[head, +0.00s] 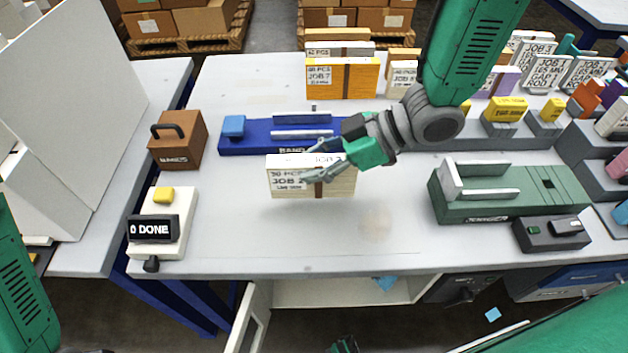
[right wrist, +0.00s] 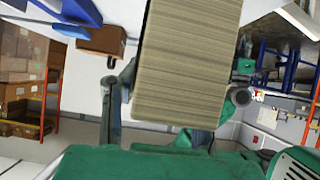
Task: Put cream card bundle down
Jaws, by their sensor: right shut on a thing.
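The cream card bundle (head: 285,186), a pale block with a dark band and a "JOB" label, is at the middle of the table, in front of the blue bander. My right gripper (head: 322,166) is shut on it from above and to the right. In the right wrist view the bundle's layered edge (right wrist: 187,65) fills the middle between the fingers. The bundle looks upright; I cannot tell whether its underside touches the table. Only a small green and dark part of what may be my left gripper shows at the bottom edge, its fingers unclear.
The blue bander (head: 250,140) lies just behind the bundle. A green machine (head: 515,204) stands at the right, and a counter reading "0 DONE" (head: 153,228) at the left. The grey table top (head: 240,235) is clear in front.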

